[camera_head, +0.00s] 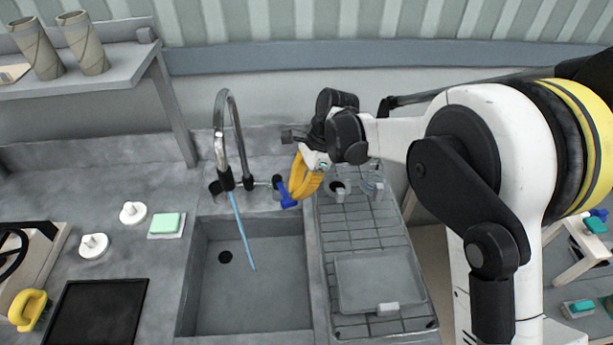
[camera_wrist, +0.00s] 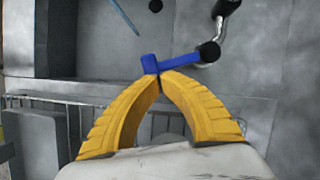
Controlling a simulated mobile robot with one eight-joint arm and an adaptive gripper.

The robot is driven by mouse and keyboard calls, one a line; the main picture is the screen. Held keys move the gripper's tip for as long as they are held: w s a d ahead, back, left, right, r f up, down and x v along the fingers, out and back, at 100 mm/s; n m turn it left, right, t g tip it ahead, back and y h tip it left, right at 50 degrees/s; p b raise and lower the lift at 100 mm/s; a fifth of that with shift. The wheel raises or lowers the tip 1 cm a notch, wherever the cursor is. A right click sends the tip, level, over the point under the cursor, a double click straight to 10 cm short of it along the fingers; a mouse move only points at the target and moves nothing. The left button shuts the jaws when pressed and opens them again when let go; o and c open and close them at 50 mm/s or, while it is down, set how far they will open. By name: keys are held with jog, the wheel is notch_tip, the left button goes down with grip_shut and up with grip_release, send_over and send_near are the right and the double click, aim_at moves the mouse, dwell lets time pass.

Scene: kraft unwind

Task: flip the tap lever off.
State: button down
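The grey gooseneck tap (camera_head: 236,130) stands behind the sink. A blue stream of water (camera_head: 241,232) runs from its spout into the basin, and part of the stream shows in the wrist view (camera_wrist: 124,16). The blue tap lever (camera_head: 285,193) sticks out at the right of the tap's base; it lies across the middle of the wrist view (camera_wrist: 172,61). My gripper (camera_head: 294,197) has yellow fingers. Their tips (camera_wrist: 159,75) come together right at the lever, near its free end. I cannot tell whether they touch it. Nothing shows between the fingers.
The sink basin (camera_head: 205,300) is empty apart from the stream and drain. A wire drying rack (camera_head: 340,227) with a tray (camera_head: 375,280) lies to its right. A green sponge (camera_head: 165,223) and white knobs are on the left counter. A shelf (camera_head: 110,75) stands at back left.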

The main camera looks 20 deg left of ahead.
aim_at(282, 200)
jog(key=s+m, duration=0.1)
jog(key=m, duration=0.1)
jog(key=s+a+m+t, duration=0.1)
jog(key=shift+s+a+m+y, duration=0.2)
jog(key=shift+m+y, duration=0.2)
jog(key=shift+s+a+b, duration=0.25)
jog(key=shift+a+b, duration=0.05)
jog(key=shift+s+a, duration=0.1)
jog(key=shift+a, duration=0.05)
jog(key=w+d+r+p, duration=0.2)
jog(key=w+d+r, duration=0.1)
jog(key=d+r, duration=0.4)
notch_tip(282, 200, up, 2)
jog(key=shift+r, duration=0.15)
dwell(0.5)
jog(key=shift+d, duration=0.1)
